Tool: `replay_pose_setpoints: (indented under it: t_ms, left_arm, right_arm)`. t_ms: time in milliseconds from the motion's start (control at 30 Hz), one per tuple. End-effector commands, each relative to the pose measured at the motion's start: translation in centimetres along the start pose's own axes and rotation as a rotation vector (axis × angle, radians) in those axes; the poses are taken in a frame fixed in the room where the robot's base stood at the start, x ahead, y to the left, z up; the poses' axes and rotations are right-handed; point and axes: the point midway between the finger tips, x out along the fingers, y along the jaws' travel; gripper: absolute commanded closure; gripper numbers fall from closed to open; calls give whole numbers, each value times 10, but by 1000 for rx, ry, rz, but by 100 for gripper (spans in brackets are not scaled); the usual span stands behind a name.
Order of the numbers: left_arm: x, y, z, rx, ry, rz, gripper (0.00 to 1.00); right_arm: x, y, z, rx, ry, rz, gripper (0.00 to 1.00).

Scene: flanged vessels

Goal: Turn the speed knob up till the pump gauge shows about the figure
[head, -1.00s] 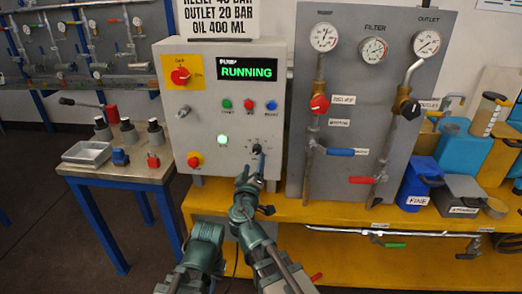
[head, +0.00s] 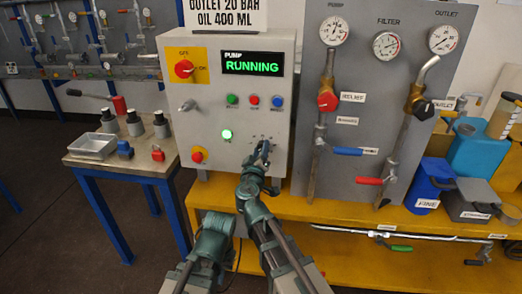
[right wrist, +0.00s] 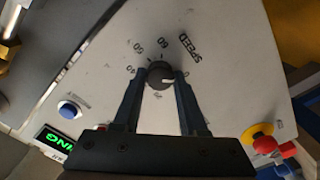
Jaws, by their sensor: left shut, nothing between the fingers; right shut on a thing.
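The speed knob (right wrist: 160,75) is a small dark round knob with a light pointer mark, beside the printed word SPEED and a ring of figures. My right gripper (right wrist: 161,82) is shut on it, one finger on each side; in the head view this gripper (head: 262,152) reaches the lower right of the grey pump box (head: 210,120). The fingers largely cover the knob there. The pump gauge (head: 334,31) is the left dial on the grey board; its needle is too small to read surely. My left gripper (head: 220,228) is low, left of the right arm, and empty.
The green display (head: 253,65) reads RUNNING, and a green lamp (head: 227,135) is lit. A red-and-yellow stop button (head: 197,156) is on the box's lower left. Filter gauge (head: 386,45), outlet gauge (head: 442,39) and valve handles are to the right. A small side table (head: 130,165) stands left.

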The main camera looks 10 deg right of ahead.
Motion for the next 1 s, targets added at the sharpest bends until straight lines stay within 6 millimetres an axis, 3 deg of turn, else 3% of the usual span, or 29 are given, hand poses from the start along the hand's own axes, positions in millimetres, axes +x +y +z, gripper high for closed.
replay_pose_setpoints:
  t_ms: [100, 267, 700, 1000]
  left_arm:
    - [0, 0, 0, 0, 0, 0, 100]
    - [0, 0, 0, 0, 0, 0, 100]
    - [0, 0, 0, 0, 0, 0, 100]
    - [0, 0, 0, 0, 0, 0, 100]
  right_arm:
    - [0, 0, 0, 0, 0, 0, 100]
    - [0, 0, 0, 17, 0, 0, 100]
    - [0, 0, 0, 433, 0, 0, 100]
    - [0, 0, 0, 492, 0, -1, 100]
